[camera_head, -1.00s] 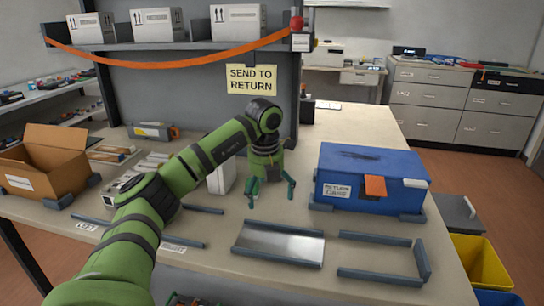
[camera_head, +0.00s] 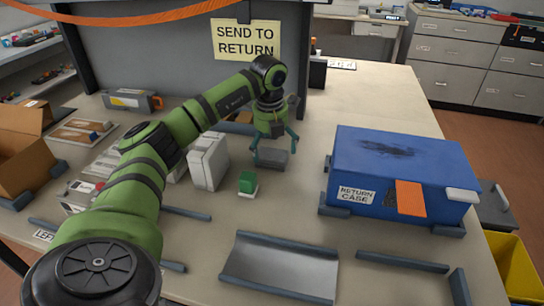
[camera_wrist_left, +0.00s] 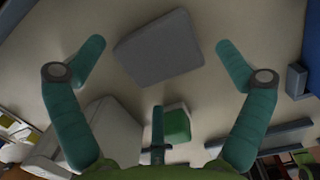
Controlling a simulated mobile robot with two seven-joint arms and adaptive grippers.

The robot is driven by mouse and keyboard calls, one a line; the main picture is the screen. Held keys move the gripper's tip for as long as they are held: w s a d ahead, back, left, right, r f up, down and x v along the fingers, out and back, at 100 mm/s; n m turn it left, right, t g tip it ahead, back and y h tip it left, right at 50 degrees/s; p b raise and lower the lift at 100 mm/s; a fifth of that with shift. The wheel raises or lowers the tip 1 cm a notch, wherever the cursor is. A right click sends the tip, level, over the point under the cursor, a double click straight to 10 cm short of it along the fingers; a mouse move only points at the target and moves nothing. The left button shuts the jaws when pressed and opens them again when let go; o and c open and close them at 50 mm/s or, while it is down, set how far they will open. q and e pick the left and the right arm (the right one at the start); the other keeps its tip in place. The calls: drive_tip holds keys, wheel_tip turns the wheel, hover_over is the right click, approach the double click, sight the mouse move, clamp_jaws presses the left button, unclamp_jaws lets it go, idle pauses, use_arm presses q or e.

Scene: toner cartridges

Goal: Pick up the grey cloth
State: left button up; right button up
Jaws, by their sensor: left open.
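The grey cloth (camera_head: 272,158), a small folded flat pad, lies on the table between the white boxes and the blue case. In the left wrist view the cloth (camera_wrist_left: 158,52) is a dark grey square, seen whole. My left gripper (camera_head: 273,146) points down just above it, fingers spread on either side. In the left wrist view my left gripper (camera_wrist_left: 160,44) is open and empty, with the cloth between its fingertips; whether they touch it I cannot tell. My right gripper is out of view.
A green-and-white block (camera_head: 248,184) stands just in front of the cloth. White boxes (camera_head: 208,162) stand to its left. The blue return case (camera_head: 400,170), its lid dark-smeared, is to the right. A metal tray (camera_head: 280,265) lies in front.

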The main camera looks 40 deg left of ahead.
sight(271, 154)
use_arm(q)
drive_tip(key=f, duration=0.3)
drive_tip(key=shift+w+a+f, duration=0.15)
drive_tip(key=shift+w+f, duration=0.05)
drive_tip(key=shift+f, duration=0.05)
drive_tip(key=c, duration=1)
drive_tip(key=shift+r, duration=0.1)
drive_tip(key=shift+c, duration=0.2)
